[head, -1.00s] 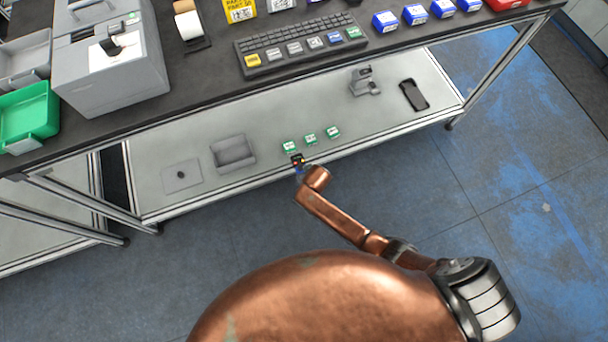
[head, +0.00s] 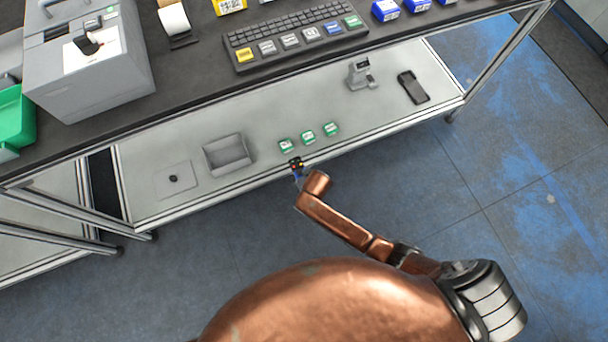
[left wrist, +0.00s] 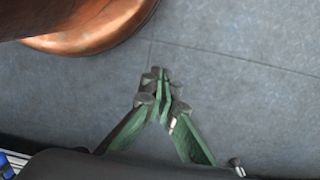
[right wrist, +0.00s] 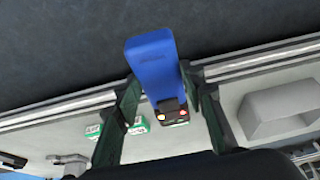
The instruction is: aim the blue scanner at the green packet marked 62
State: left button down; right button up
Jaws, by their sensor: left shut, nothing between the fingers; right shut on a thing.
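My right gripper (right wrist: 160,78) is shut on the blue scanner (right wrist: 150,58), its fingers on either side of the body. The scanner's black end with red and yellow lights points toward the shelf. In the head view the scanner (head: 296,163) is just off the shelf's front edge, nearest the left green packet (head: 286,146). A middle green packet (head: 308,137) and a right green packet (head: 331,129) stand in the same row. Their numbers are too small to read, so I cannot tell which is 62. My left gripper (left wrist: 163,78) is shut and empty above the floor.
The lower shelf (head: 200,203) also holds a grey bin (head: 226,154), a flat plate (head: 173,180), a grey stand (head: 360,74) and a black phone (head: 413,87). The table top above carries a keyboard (head: 295,38) and a grey machine (head: 90,70). Open floor lies in front.

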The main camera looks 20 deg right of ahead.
jog(key=shift+f, duration=0.4)
jog(key=shift+f+b, duration=0.6)
jog(key=shift+b, duration=0.25)
pick_arm(q)
jog(key=shift+w+d+f+t+h+b, duration=0.15)
jog(key=shift+w+d+t+h+b, duration=0.4)
jog(key=shift+w+d, duration=0.85)
pick_arm(e)
jog(key=shift+f, duration=0.25)
pick_arm(q)
jog(key=shift+w+a, duration=0.1)
jog(key=shift+a, duration=0.05)
